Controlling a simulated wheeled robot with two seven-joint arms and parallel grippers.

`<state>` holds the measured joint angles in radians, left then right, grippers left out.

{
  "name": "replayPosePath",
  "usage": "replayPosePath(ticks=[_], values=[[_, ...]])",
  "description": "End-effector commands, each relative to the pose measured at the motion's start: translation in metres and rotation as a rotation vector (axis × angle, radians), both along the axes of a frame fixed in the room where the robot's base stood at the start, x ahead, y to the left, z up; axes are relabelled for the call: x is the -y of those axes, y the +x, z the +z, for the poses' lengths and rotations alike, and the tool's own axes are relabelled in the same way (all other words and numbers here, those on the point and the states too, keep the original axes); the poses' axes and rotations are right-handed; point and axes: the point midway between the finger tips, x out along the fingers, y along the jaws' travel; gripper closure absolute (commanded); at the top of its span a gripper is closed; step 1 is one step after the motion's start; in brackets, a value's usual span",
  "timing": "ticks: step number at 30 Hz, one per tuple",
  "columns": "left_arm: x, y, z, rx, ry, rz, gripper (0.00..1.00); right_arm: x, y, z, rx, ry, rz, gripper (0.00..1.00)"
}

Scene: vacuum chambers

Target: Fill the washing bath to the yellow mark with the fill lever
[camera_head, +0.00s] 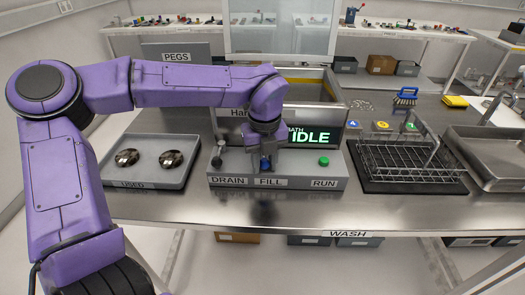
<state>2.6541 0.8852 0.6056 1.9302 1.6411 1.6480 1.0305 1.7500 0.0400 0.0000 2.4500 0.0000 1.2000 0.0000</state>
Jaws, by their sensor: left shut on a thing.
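The washing bath (335,100) stands behind the control panel. Its display (312,137) reads IDLE, partly covered by my arm. My left gripper (265,163) points down over the FILL label and is shut on the fill lever (265,163), whose blue knob shows between the fingers. The rest of the lever is hidden. The drain lever (217,160) stands to the left, and the green run button (323,161) to the right. My right gripper is out of view.
Left of the panel, a USED tray (125,180) holds two shiny round parts. The bench front is clear.

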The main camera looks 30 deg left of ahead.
Motion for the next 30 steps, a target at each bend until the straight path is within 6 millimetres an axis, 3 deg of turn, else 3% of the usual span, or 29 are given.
replayPosePath(ticks=[30], values=[[0.01, 0.01, 0.0, 0.002, -0.001, 0.0, 0.73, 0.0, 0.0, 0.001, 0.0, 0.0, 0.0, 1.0]])
